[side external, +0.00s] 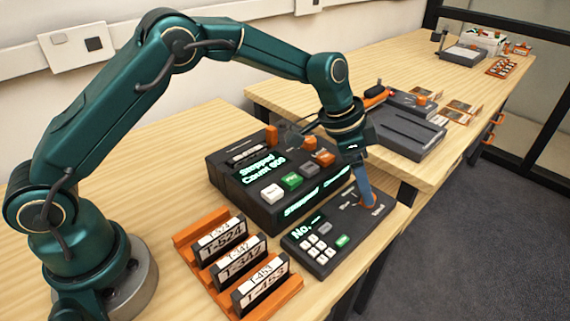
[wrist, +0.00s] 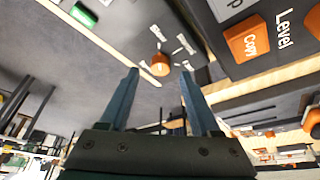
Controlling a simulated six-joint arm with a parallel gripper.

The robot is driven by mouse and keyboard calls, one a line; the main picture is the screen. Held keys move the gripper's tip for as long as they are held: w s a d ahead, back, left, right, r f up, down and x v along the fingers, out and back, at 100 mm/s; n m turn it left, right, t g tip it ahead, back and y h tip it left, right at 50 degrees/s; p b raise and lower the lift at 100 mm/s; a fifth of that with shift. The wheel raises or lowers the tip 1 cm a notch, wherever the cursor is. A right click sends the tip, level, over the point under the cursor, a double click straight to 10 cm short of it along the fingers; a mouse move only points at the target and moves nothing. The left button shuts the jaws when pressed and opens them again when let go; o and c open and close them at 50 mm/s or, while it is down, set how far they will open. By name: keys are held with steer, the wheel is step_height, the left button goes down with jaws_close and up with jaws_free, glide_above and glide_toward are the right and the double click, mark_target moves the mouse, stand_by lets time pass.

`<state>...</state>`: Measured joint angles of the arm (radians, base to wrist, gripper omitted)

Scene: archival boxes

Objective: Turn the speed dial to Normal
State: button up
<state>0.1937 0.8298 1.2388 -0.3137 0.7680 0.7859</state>
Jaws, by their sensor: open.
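The speed dial is most likely the small orange knob (side external: 369,204) on the right part of the low dark keypad panel (side external: 325,264). It also shows in the wrist view (wrist: 160,66), with several small white labels around it that are too small to read. I cannot tell which label the knob points at. My gripper (side external: 364,193) points down over this knob, its blue fingertips close to it. In the wrist view my gripper (wrist: 160,71) is open, and the knob appears between the two fingertips. Whether the fingers touch it is hidden.
A taller dark console (side external: 262,205) reading "Stopped" has white, green and orange buttons and stands behind the keypad. An orange rack (side external: 290,290) with labelled cartridges is at the front left. A second bench (side external: 450,62) holds grey devices.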

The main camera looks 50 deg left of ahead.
steer(key=shift+x, duration=1.35)
jaws_close()
steer(key=shift+w+m, duration=0.1)
steer(key=shift+m, duration=0.3)
steer(key=shift+w+a+m+g+h, duration=0.1)
steer(key=shift+m+g+h, duration=0.3)
steer(key=shift+m, duration=0.85)
steer(key=shift+w+m+g+h, duration=0.1)
steer(key=shift+m+g, duration=0.5)
steer(key=shift+m, duration=0.65)
steer(key=shift+s, duration=0.1)
steer(key=shift+m, duration=0.3)
jaws_free()
